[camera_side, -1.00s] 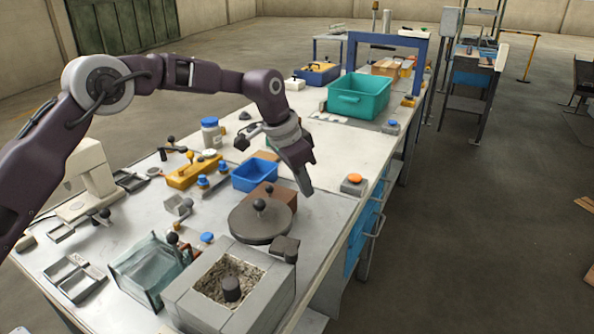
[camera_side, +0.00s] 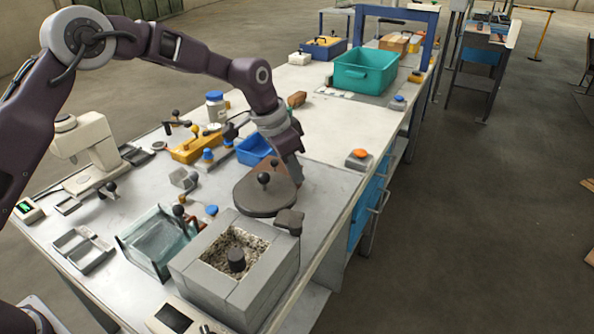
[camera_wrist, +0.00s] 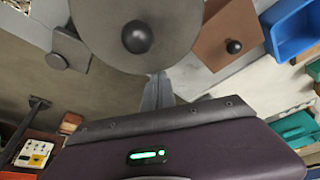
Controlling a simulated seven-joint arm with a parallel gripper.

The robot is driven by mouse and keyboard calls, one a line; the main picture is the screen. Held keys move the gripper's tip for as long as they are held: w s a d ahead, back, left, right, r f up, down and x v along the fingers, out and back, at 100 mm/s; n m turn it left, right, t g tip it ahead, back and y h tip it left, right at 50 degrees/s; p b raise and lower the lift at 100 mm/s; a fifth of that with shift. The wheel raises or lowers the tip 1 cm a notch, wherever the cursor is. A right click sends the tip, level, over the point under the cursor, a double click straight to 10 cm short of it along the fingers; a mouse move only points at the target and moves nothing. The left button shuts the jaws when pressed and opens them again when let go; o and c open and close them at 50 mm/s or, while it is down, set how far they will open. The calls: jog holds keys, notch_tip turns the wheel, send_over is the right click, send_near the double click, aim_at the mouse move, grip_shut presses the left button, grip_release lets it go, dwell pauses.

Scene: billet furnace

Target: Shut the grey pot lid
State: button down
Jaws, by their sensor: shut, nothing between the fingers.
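The grey pot lid (camera_side: 252,200) is a flat round disc with a dark ball knob. It lies swung aside behind the square grey furnace pot (camera_side: 192,268), whose opening is uncovered and shows a rough lining and a dark plug. A dark block (camera_side: 289,218) sits at the pot's back right corner, beside the lid. My gripper (camera_side: 298,181) is shut and empty, pointing down at the lid's far right edge. In the wrist view the fingertips (camera_wrist: 158,78) are close to the rim of the lid (camera_wrist: 95,32); I cannot tell whether they touch.
A brown block with a dark knob (camera_wrist: 222,32) is close beside the lid and my fingers. A blue bin (camera_side: 252,152) stands behind it. A glass tank (camera_side: 155,243) is left of the pot. An orange button (camera_side: 359,154) is at the right edge.

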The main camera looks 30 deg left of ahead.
aim_at(262, 177)
jog(key=shift+s+a+n, duration=0.3)
jog(key=shift+a+n, duration=0.1)
jog(key=shift+a, duration=0.1)
jog(key=s+a+n+y, duration=0.1)
jog(key=s+a+n, duration=0.1)
jog(key=s+a+n+y, duration=0.1)
jog(key=s+a+n, duration=0.1)
jog(key=n, duration=0.1)
jog(key=shift+s+t, duration=0.3)
jog(key=s+n, duration=0.2)
jog(key=s+a+n+y, duration=0.1)
jog(key=s+n, duration=0.1)
jog(key=s, duration=0.1)
jog(key=s+n+y, duration=0.1)
jog(key=s+n, duration=0.2)
jog(key=shift+a, duration=0.25)
jog(key=shift+s+d+n+g+y, duration=0.15)
jog(key=shift+s+n+g+y, duration=0.2)
jog(key=shift+s+n, duration=0.55)
jog(key=shift+s+d, duration=0.15)
jog(key=shift+s, duration=0.45)
jog(key=shift+s+d, duration=0.1)
jog(key=shift+s, duration=0.05)
